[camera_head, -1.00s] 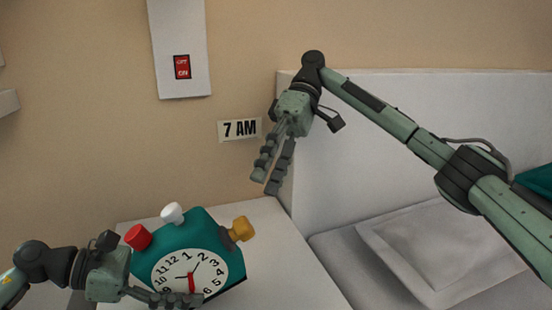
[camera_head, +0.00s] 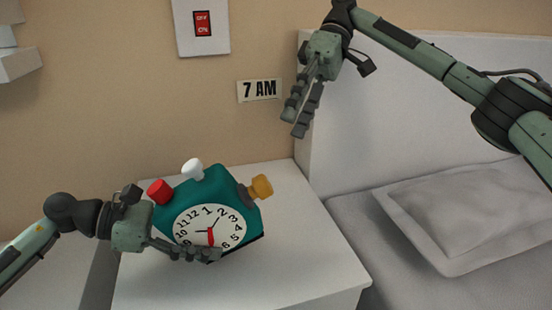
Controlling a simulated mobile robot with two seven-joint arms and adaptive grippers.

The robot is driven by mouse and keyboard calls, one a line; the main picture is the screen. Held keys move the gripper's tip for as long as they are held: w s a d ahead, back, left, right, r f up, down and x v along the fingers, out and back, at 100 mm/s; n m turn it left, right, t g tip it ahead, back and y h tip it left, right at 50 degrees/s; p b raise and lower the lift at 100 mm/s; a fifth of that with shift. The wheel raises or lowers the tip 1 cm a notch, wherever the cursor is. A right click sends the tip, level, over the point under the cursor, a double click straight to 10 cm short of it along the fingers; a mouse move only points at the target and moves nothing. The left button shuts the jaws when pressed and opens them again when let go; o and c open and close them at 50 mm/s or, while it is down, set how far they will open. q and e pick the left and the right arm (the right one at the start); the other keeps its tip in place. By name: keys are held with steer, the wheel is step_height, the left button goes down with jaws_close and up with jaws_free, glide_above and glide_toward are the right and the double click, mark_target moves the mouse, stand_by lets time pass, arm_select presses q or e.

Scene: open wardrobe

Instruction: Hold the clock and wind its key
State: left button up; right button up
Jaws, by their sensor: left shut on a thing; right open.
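The teal alarm clock (camera_head: 240,203) is tilted over the white bedside table, with its white dial (camera_head: 212,220) facing me. It has a red knob (camera_head: 159,191) and a white knob (camera_head: 192,170) on top, and a yellow key (camera_head: 261,187) on its right side. My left gripper (camera_head: 192,250) is shut on the clock at its lower left, one finger crossing the bottom of the dial. My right gripper (camera_head: 301,112) is open and empty, pointing down, above and to the right of the key and apart from it.
The white bedside table (camera_head: 310,270) has bare room to the right of the clock. A bed with a grey pillow (camera_head: 460,220) and white headboard (camera_head: 385,125) stands at the right. On the wall are a "7 AM" sign (camera_head: 260,90) and a red switch (camera_head: 202,24).

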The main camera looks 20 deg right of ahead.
steer(key=n, duration=0.1)
steer(key=n+t+h, duration=0.3)
steer(key=n+t, duration=0.5)
glide_toward(267, 182)
steer(key=x, duration=0.9)
steer(key=shift+w+f, duration=0.2)
steer(key=shift+f, duration=0.15)
steer(key=shift+c, duration=0.2)
steer(key=c, duration=1.1)
steer(key=shift+g, duration=0.4)
